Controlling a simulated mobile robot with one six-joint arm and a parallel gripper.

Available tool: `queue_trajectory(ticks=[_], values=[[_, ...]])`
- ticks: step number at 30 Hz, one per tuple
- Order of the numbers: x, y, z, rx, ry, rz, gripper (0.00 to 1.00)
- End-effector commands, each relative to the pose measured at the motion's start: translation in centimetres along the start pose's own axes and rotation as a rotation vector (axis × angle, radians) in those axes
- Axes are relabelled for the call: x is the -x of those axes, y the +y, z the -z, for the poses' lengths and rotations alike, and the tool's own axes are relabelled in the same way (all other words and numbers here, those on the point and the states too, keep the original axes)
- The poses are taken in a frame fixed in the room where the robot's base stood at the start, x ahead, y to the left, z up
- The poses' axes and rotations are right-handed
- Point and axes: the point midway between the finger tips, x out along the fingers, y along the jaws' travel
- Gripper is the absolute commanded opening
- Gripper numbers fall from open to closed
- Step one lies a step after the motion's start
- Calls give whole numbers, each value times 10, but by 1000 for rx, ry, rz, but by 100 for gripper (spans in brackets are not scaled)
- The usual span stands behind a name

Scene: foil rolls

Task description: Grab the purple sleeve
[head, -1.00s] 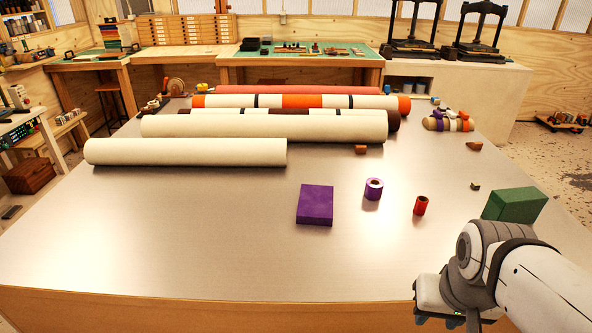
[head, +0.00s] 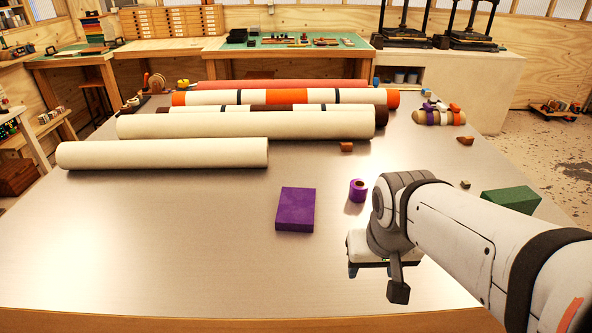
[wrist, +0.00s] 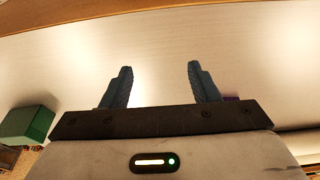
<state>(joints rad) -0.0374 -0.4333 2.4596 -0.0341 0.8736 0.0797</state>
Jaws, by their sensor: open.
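The purple sleeve (head: 358,190), a short upright ring with a pale inner core, stands on the metal table, just left of my arm in the head view. My gripper (wrist: 160,68) is open, with nothing between its two blue-grey fingers in the wrist view. In the head view my gripper hangs over the table's front right part, nearer the camera than the sleeve and apart from it. A sliver of purple (wrist: 231,98) shows beside the right finger in the wrist view; I cannot tell which purple thing it is.
A flat purple block (head: 296,209) lies left of the sleeve. A green block (head: 511,200) is at the right, partly behind my arm. Long rolls (head: 160,154) fill the table's back. The front left is clear.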

Motion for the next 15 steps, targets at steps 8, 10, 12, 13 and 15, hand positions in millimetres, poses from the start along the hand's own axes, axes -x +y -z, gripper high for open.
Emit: queue_trajectory(ticks=[8,10,12,13,15], values=[[-9,-52,118,-33,56,-32,78],[-18,-68,148,-45,76,-35,84],[-28,-85,173,-56,96,-33,90],[-32,-92,182,-59,103,-33,92],[-43,-107,200,-67,117,-29,98]])
